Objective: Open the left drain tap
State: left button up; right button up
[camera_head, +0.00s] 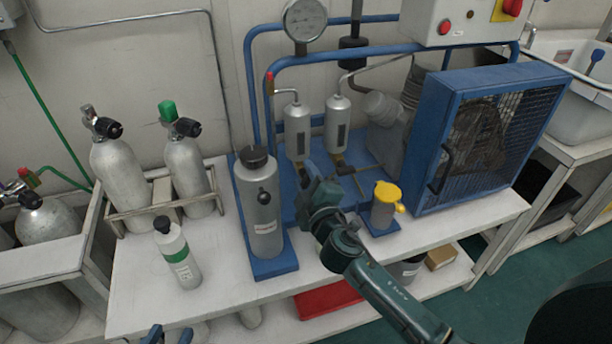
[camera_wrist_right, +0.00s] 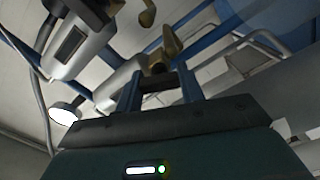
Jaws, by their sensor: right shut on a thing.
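Two silver separator cylinders stand on the blue panel, the left one (camera_head: 298,130) and the right one (camera_head: 337,122). My right gripper (camera_head: 308,172) is at the foot of the left cylinder and hides most of its drain tap. In the right wrist view the brass left drain tap (camera_wrist_right: 171,42) is at the blue fingers of my right gripper (camera_wrist_right: 158,88), which are shut on it. The right drain tap (camera_head: 340,162) is brass and hangs under the right cylinder. My left gripper (camera_head: 168,336) shows only its fingertips at the bottom edge, apart and empty.
A tall grey canister (camera_head: 260,205) stands left of my right arm, and a yellow-capped pot (camera_head: 384,208) to its right. A blue caged fan (camera_head: 480,140) fills the right. Small green-banded bottle (camera_head: 178,255) and racked cylinders (camera_head: 186,170) stand left. The bench front (camera_head: 225,290) is clear.

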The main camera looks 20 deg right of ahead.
jog(key=shift+n+p, duration=0.3)
jog(key=shift+n, duration=1.2)
jog(key=o, duration=1)
jog(key=s, duration=1.3)
jog(key=shift+d+b, duration=0.2)
jog(key=shift+b, duration=0.2)
